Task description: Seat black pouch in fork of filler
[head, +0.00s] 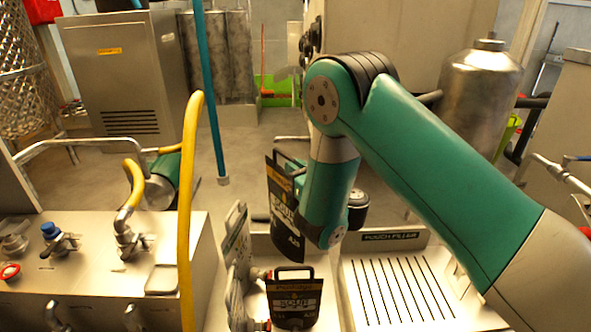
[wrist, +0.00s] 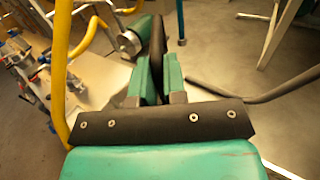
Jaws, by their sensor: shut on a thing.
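A black pouch (head: 283,212) with an orange and white label hangs upright, left of my lower arm in the head view. My gripper (wrist: 157,80) is shut on it; the pouch shows as a dark, nearly edge-on shape (wrist: 158,42) between the green fingers in the wrist view. The pouch filler (head: 390,237) is a pale metal unit at front right, with a name plate and a slotted tray. I cannot make out its fork. The pouch appears apart from the filler.
Another black pouch (head: 294,299) stands at front centre, with further pouches (head: 236,255) seen edge-on to its left. A yellow hose (head: 186,200) rises at left beside a valve panel (head: 100,270). A blue-green pipe (head: 210,90) hangs behind. A steel tank (head: 480,85) stands back right.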

